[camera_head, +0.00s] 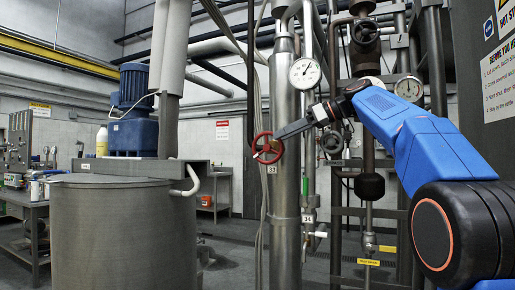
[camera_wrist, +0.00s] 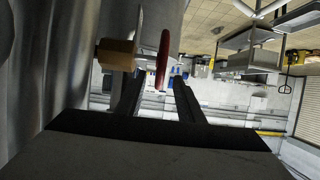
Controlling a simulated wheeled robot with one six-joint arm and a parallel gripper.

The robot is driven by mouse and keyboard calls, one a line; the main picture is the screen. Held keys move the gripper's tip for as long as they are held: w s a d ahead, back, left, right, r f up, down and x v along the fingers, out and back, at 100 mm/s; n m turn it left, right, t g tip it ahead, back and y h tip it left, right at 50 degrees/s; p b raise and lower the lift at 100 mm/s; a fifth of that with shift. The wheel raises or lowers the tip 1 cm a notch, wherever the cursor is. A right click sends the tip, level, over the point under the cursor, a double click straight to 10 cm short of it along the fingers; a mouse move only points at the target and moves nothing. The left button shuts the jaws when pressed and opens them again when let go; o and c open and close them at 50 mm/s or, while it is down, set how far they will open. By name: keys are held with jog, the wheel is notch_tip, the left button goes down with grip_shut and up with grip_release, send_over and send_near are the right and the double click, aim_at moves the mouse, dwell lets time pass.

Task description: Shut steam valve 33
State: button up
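The red handwheel (camera_head: 268,148) of steam valve 33 is on the upright metal pipe, with a small "33" tag (camera_head: 271,169) just below it. In the wrist view the wheel (camera_wrist: 163,58) is seen edge-on, beside a brass-coloured valve body (camera_wrist: 116,54). My gripper (camera_head: 279,136) reaches in from the right to the wheel. In the wrist view its two dark fingers (camera_wrist: 156,80) are apart, and the lower part of the rim shows between them with a gap on each side. Whether a finger touches the wheel I cannot tell.
A pressure gauge (camera_head: 305,73) is above my gripper on the pipe. A valve tagged 34 (camera_head: 307,219) is lower on neighbouring thin pipes. A large grey mixer tank (camera_head: 110,235) with a blue motor (camera_head: 133,110) stands to the left. Pipes and a frame crowd the right.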

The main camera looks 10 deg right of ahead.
aim_at(257, 147)
jog(key=x, duration=1)
jog(key=shift+w+a+f, duration=0.15)
jog(key=shift+a+f, duration=0.05)
jog(key=shift+a, duration=0.1)
jog(key=shift+c, duration=0.6)
grip_shut()
